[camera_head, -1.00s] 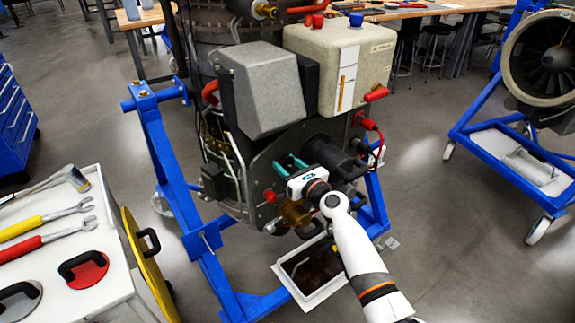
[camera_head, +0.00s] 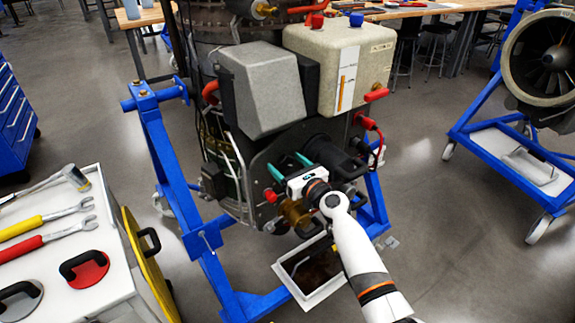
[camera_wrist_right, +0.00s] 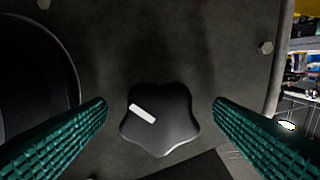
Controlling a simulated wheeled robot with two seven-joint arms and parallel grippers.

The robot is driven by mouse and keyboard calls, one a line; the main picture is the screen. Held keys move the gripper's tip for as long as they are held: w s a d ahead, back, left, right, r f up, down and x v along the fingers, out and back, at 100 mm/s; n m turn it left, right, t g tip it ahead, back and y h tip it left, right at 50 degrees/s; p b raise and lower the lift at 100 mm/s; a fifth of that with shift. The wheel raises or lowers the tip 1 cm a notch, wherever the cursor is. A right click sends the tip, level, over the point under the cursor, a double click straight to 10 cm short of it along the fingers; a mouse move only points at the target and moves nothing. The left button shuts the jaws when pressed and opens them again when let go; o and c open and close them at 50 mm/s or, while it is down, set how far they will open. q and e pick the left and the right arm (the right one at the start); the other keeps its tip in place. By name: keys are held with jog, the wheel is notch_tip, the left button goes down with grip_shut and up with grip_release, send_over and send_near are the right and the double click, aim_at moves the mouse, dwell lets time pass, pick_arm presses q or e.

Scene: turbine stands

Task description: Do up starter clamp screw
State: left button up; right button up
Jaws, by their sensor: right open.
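A black star-shaped knob (camera_wrist_right: 160,118) with a white bar mark, which looks like the clamp screw, sits against a dark grey plate in the right wrist view. My right gripper (camera_wrist_right: 160,105) has its two green ribbed fingers spread on either side of the knob, with a clear gap to each side. In the head view my right gripper (camera_head: 289,165) is at the engine's lower front, beside the black cylindrical starter (camera_head: 326,149). The knob cannot be made out in the head view. My left gripper is not in view.
The engine hangs in a blue stand (camera_head: 172,170) with a drip tray (camera_head: 312,295) below. A white cart (camera_head: 120,268) with wrenches and a hammer is at left. A second turbine (camera_head: 540,60) stands at right. The floor between is clear.

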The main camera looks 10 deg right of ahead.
aim_at(287, 165)
jog(key=shift+p+v, duration=0.65)
jog(key=shift+v, duration=0.7)
jog(key=shift+p+v, duration=0.35)
jog(key=shift+v, duration=0.75)
